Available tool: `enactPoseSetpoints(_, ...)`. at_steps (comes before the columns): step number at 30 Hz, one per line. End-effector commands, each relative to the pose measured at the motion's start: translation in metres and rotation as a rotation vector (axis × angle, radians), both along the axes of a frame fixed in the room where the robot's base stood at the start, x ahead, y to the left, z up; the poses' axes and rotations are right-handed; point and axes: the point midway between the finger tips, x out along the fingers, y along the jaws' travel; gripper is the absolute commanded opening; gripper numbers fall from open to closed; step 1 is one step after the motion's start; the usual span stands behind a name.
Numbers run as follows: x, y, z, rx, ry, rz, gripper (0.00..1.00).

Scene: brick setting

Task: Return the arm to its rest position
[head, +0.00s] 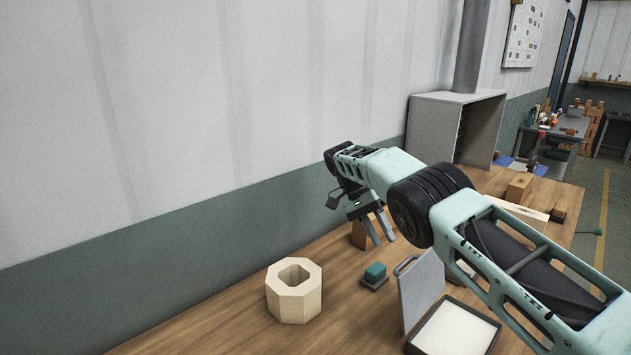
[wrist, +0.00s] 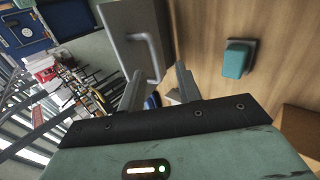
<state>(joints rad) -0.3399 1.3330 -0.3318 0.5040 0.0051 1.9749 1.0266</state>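My gripper (head: 379,229) hangs from the bent arm above the wooden table (head: 215,328), fingers pointing down and slightly right in the head view. In the wrist view its two fingers (wrist: 158,82) stand apart with nothing held between them. The arm reaches in from the lower right of the head view, over the right part of the table. Below the gripper is a teal block on a dark base (head: 375,273), also in the wrist view (wrist: 237,60). The gripper looks clear of it.
An upright grey panel with a handle (head: 420,287) stands close by, beside a black-rimmed tray (head: 489,346). A pale octagonal block with a hole (head: 294,303) is at left. Wooden blocks (head: 519,188) and a grey open box (head: 433,130) stand farther back. A wall runs behind.

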Motion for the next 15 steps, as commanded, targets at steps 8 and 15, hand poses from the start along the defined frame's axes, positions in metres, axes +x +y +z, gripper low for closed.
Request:
enactPoseSetpoints(8,-0.019,0.023,0.033,0.263,-0.016,0.148,0.34)
enactPoseSetpoints(15,-0.062,0.056,0.058,0.486,-0.045,0.339,0.34)
